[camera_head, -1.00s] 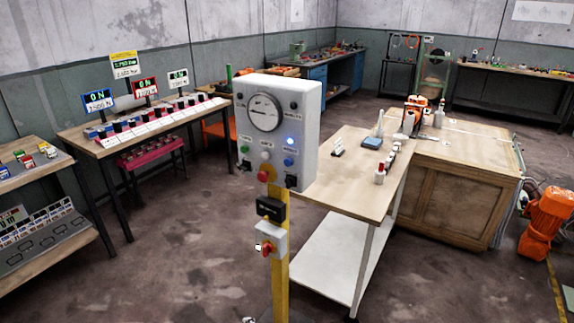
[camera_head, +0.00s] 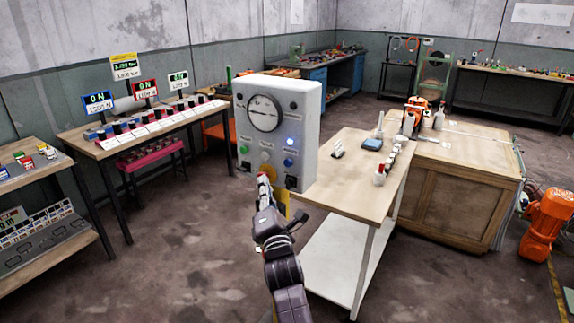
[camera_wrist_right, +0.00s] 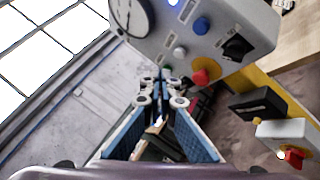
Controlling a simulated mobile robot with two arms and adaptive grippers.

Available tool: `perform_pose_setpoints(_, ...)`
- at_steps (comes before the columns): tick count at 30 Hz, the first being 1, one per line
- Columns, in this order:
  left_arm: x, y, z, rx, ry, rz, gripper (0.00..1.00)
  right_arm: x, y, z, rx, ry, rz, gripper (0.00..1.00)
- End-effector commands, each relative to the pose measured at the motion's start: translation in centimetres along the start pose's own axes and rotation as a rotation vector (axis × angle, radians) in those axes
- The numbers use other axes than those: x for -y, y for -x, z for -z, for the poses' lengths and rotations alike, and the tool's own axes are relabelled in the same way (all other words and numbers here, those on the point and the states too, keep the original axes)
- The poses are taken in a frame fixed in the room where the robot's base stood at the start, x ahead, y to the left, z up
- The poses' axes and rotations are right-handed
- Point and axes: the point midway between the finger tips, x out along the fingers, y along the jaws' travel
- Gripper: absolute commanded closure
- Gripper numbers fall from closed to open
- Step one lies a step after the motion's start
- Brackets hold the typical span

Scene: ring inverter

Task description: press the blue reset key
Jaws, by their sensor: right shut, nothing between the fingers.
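The grey control box (camera_head: 307,125) stands on a yellow post, with a round gauge on its face. The blue reset key (camera_head: 288,162) is low on the right of that face, below a lit blue lamp (camera_head: 290,141). It also shows in the right wrist view (camera_wrist_right: 201,25), near the top. My right gripper (camera_head: 264,180) is shut and empty, in front of the lower part of the box. In the right wrist view its fingertips (camera_wrist_right: 163,85) are to the left of and below the blue key, apart from it. My left gripper is not in view.
Near the blue key are a green button (camera_head: 244,150), a white button (camera_head: 265,156), a black knob (camera_head: 292,182) and a red button (camera_wrist_right: 205,70). A wooden table (camera_head: 350,195) stands close on the right. A bench with displays (camera_head: 97,102) is at the left.

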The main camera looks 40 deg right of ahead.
Motion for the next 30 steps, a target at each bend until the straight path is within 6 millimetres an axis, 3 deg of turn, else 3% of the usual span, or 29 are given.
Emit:
perform_pose_setpoints(11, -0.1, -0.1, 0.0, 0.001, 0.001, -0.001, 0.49, 0.5, -0.6, -0.4, -0.001, 0.0, 0.0, 1.0)
perform_pose_setpoints(30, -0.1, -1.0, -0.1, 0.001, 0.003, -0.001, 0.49, 4.3, -5.8, -4.1, -0.002, -0.001, 0.0, 1.0)
